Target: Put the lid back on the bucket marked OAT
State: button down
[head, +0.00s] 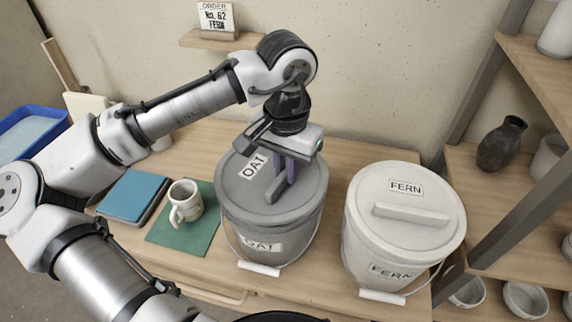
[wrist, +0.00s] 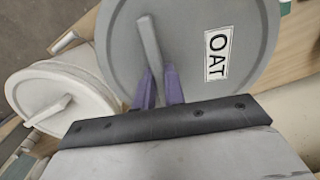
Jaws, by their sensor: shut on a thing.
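The grey bucket marked OAT (head: 268,243) stands on the table in the middle of the head view, its wire bail hanging at the front. A grey lid marked OAT (head: 310,185) lies over its mouth and looks about level; I cannot tell if it is pressed fully down. My gripper (head: 283,180) points down from above with purple fingers shut on the lid's bar handle (head: 275,193). In the wrist view the fingers (wrist: 160,84) sit either side of the handle (wrist: 149,42), and the lid (wrist: 190,55) fills the upper middle. The lid hides the bucket's rim.
A white bucket marked FERN (head: 378,245), with its lid (head: 430,215) on, stands close on the right. A mug (head: 186,201) on a green mat (head: 172,236) and a blue book (head: 135,194) are on the left. An order card (head: 215,16) stands on a wall shelf.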

jog(key=shift+f, duration=0.45)
dwell(1.1)
jog(key=c, duration=0.9)
grip_release()
jog(key=shift+p, duration=0.3)
jog(key=shift+r+p, duration=3.55)
jog(key=shift+c, duration=0.2)
grip_shut()
